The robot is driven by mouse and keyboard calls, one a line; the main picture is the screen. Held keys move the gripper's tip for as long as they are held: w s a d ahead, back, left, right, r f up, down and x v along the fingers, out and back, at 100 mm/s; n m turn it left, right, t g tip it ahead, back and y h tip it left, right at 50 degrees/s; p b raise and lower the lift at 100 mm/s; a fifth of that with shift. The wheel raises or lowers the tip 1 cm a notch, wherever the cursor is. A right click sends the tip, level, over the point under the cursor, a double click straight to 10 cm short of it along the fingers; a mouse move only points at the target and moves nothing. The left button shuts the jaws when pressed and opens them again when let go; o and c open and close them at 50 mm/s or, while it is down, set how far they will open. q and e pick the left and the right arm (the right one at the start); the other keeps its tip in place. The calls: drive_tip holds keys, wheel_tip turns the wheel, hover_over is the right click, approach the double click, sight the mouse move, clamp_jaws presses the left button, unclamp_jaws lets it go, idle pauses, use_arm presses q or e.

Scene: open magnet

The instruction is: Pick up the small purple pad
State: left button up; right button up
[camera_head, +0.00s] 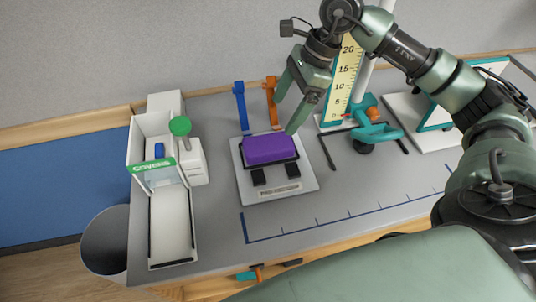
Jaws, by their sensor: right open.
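The small purple pad (271,149) lies in a dark holder on a light grey square plate (301,181) near the middle of the table. My right gripper (288,115) reaches in from the upper right. It is open and empty, with its fingers pointing down above and behind the pad. One fingertip shows close to the pad's far right corner; I cannot tell whether it touches. My left gripper is not in view.
Blue (240,104) and orange (270,100) upright pieces stand behind the plate. A teal device (376,132) and a numbered scale (345,82) stand to the right. A "COVERS" dispenser (151,166) with a white tray (172,225) is at left. The front middle of the table is clear.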

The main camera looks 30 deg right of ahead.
sight(269, 142)
wheel_tip(269, 142, down, 2)
drive_tip(key=shift+s+f+b, duration=0.1)
drive_tip(key=shift+f+b, duration=0.15)
drive_tip(key=shift+b, duration=0.45)
drive_tip(key=shift+a+f, duration=0.1)
drive_tip(key=shift+f, duration=0.15)
drive_tip(key=p+x, duration=0.1)
drive_tip(key=x, duration=0.2)
drive_tip(key=a+p+x, duration=0.1)
drive_tip(key=x, duration=0.2)
drive_tip(key=shift+a+r+p, duration=0.1)
drive_tip(key=shift+r+p, duration=0.15)
drive_tip(key=shift+p, duration=0.1)
drive_tip(key=shift+a+f, duration=0.1)
drive_tip(key=shift+f, duration=0.5)
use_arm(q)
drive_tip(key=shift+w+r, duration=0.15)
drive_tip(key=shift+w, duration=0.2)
use_arm(e)
drive_tip(key=c, duration=1.4)
